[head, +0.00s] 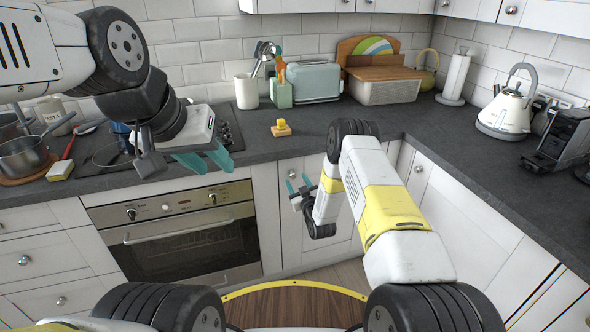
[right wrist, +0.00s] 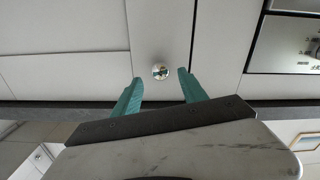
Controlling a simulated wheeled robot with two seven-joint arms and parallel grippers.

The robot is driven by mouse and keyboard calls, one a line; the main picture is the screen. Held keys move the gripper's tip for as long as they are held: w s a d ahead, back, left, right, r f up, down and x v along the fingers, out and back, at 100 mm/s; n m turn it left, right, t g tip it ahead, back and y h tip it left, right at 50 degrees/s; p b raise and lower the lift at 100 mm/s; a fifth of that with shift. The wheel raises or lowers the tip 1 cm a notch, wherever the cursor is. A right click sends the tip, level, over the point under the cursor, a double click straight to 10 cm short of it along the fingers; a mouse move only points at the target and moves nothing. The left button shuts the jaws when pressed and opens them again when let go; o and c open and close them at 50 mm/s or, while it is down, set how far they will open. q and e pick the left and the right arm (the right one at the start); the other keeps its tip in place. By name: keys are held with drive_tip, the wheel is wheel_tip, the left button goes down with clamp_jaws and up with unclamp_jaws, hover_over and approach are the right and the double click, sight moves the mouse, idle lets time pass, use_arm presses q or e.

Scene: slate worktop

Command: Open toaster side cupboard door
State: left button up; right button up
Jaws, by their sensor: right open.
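The white cupboard door (head: 297,240) below the toaster (head: 314,81) is closed. Its round metal knob (head: 292,174) is near its upper left corner. My right gripper (head: 300,187) is open in front of this door, close to the knob. In the right wrist view the knob (right wrist: 160,71) shows between the two teal fingertips of my right gripper (right wrist: 161,80), with clear gaps on both sides. Whether the fingertips reach past the knob in depth I cannot tell. My left gripper (head: 208,162) appears open and empty above the counter's front edge, over the oven.
The oven (head: 187,235) is left of the door, its handle sticking out. Pots (head: 25,158) stand at the far left. A kettle (head: 505,112) stands on the right counter.

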drive_tip(key=shift+x, duration=1.15)
drive_tip(key=shift+c, duration=0.2)
clamp_jaws()
idle(0.4)
